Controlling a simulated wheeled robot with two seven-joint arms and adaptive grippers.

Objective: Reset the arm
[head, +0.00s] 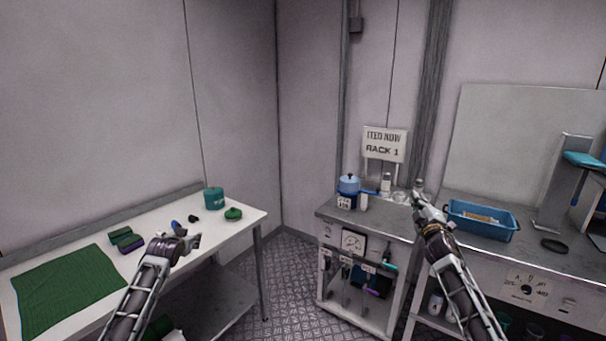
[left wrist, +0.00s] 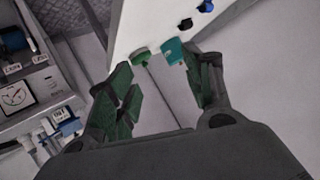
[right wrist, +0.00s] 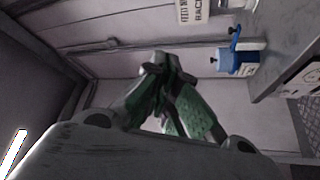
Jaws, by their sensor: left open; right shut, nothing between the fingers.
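My left gripper (head: 190,241) is raised in front of the white table on the left. In the left wrist view its green-padded fingers (left wrist: 165,95) are apart with nothing between them. My right gripper (head: 424,200) is raised in front of the grey bench on the right, beside the blue tray in the picture. In the right wrist view its fingers (right wrist: 168,70) are together and hold nothing. Neither gripper appears to touch anything.
The white table (head: 75,245) bears a green cloth (head: 68,288), a teal container (head: 214,198) and a green lid-like item (head: 233,214). A blue pot (head: 348,186) and a blue tray (head: 482,229) stand on the right. Floor shows between table and bench.

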